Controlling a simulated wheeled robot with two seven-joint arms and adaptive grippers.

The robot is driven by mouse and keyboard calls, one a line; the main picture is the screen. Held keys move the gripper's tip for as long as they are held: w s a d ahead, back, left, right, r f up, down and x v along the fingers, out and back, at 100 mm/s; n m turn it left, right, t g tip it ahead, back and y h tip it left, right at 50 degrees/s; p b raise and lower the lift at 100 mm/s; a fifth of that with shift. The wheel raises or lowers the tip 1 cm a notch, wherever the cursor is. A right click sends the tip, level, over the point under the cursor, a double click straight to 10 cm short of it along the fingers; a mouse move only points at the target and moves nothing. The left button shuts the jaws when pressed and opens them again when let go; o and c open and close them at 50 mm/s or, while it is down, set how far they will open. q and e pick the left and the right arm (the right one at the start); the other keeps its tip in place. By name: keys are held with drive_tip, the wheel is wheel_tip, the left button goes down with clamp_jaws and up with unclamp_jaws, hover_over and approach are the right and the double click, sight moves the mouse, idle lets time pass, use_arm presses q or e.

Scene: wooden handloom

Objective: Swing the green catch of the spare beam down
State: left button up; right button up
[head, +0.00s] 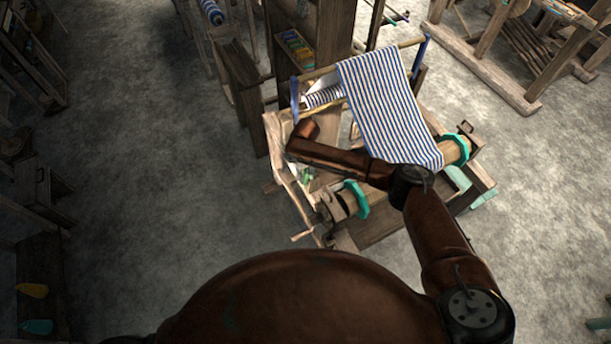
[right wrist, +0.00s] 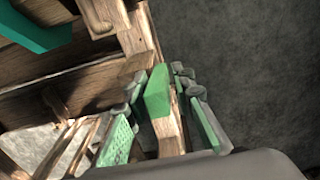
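The green catch (right wrist: 158,92) is a green block at the end of a wooden bar, in the middle of the right wrist view. My right gripper (right wrist: 165,95) has its grey, green-padded fingers on either side of the catch. The fingers are apart; a gap shows on the right side, and I cannot tell whether the left finger touches. In the head view my right gripper (head: 307,174) is at the left side of the loom, mostly hidden below my forearm. A wooden beam with teal end discs (head: 354,199) lies across the loom front. My left gripper is out of view.
Blue-and-white striped cloth (head: 385,105) hangs over the loom. A wooden side rail (head: 285,165) and posts crowd the gripper's left. The grey floor (head: 165,130) left of the loom is clear. Another wooden frame (head: 500,90) stands at the back right.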

clamp_jaws()
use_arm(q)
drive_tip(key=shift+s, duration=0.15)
use_arm(e)
drive_tip(key=shift+s+r+p, duration=0.1)
drive_tip(key=shift+s+p, duration=0.05)
drive_tip(key=shift+p, duration=0.3)
drive_tip(key=t+p, duration=0.1)
drive_tip(key=p, duration=0.1)
drive_tip(key=s+t+y+p, duration=0.1)
drive_tip(key=p, duration=0.2)
drive_tip(key=shift+s+d+f+t, duration=0.2)
drive_tip(key=shift+s+d+t, duration=0.1)
drive_tip(key=shift+d, duration=0.05)
drive_tip(key=shift+s+d+f+t+p, duration=0.1)
drive_tip(key=shift+s+f+t+p, duration=0.1)
drive_tip(key=shift+t+p, duration=0.25)
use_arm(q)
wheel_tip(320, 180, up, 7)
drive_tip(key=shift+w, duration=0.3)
use_arm(e)
drive_tip(key=shift+s+d+f+t+y, duration=0.15)
drive_tip(key=shift+s+f+t+y, duration=0.25)
drive_tip(key=shift+t, duration=0.35)
drive_tip(key=shift+s+d+f+t+y, duration=0.15)
drive_tip(key=shift+s+f+t+y, duration=0.1)
drive_tip(key=shift+t+y, duration=0.35)
